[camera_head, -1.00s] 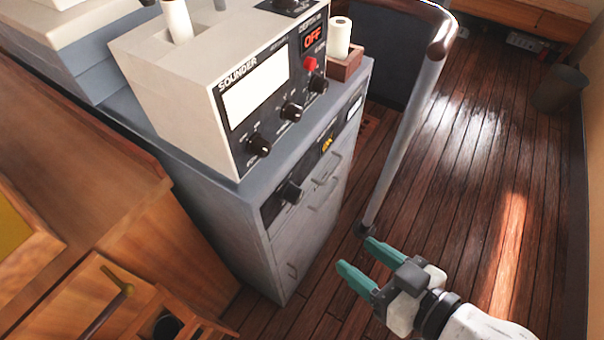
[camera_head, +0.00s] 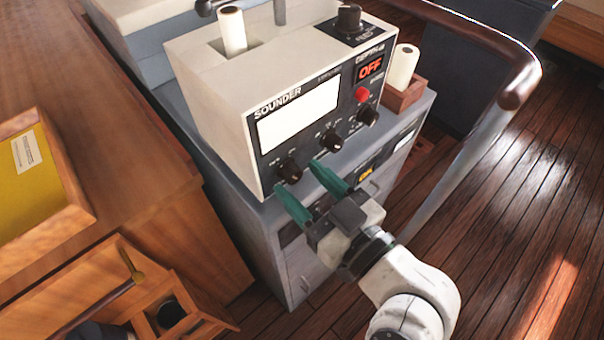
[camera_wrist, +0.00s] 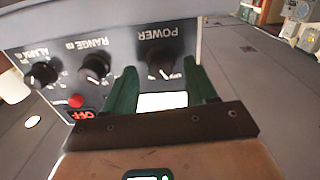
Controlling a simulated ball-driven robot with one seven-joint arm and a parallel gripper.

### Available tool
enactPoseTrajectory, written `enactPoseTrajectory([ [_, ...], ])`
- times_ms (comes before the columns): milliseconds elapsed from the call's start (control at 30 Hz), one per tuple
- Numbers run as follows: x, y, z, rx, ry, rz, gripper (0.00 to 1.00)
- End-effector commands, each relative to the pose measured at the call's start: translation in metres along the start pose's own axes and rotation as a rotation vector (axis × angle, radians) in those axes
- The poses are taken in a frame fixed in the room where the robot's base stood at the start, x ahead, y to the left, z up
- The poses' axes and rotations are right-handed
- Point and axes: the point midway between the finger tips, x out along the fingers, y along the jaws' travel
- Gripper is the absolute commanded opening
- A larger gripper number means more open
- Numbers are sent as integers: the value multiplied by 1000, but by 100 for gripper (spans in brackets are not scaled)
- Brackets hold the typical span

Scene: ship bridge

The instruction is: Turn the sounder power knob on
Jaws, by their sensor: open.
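The sounder (camera_head: 215,85) is a cream box with a dark front panel, a blank white screen and a red "OFF" display (camera_head: 370,69). Its power knob (camera_head: 289,170) is the black left-hand one of the lower row. In the wrist view, which shows the panel upside down, the knob (camera_wrist: 160,62) sits under the "POWER" label. My gripper (camera_head: 299,177) is open in front of the panel's lower edge. In the wrist view its green fingers (camera_wrist: 160,76) stand on either side of the power knob, with gaps visible. Whether they touch it cannot be told.
The range knob (camera_head: 330,140) and alarm knob (camera_head: 368,114) are close to the right, with a red button (camera_head: 361,95) above. A metal handrail (camera_head: 470,160) runs close to the right of my arm. A grey cabinet (camera_head: 300,275) stands below the sounder.

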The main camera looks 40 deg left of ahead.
Motion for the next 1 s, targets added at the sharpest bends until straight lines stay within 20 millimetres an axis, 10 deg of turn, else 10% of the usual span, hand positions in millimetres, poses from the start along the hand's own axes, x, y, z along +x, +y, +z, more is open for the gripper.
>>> enactPoseTrajectory([
  [433, 11, 0, 0, 0, 0, 0, 57],
  [1000, 11, 0, 0, 0, 0, 0, 2],
])
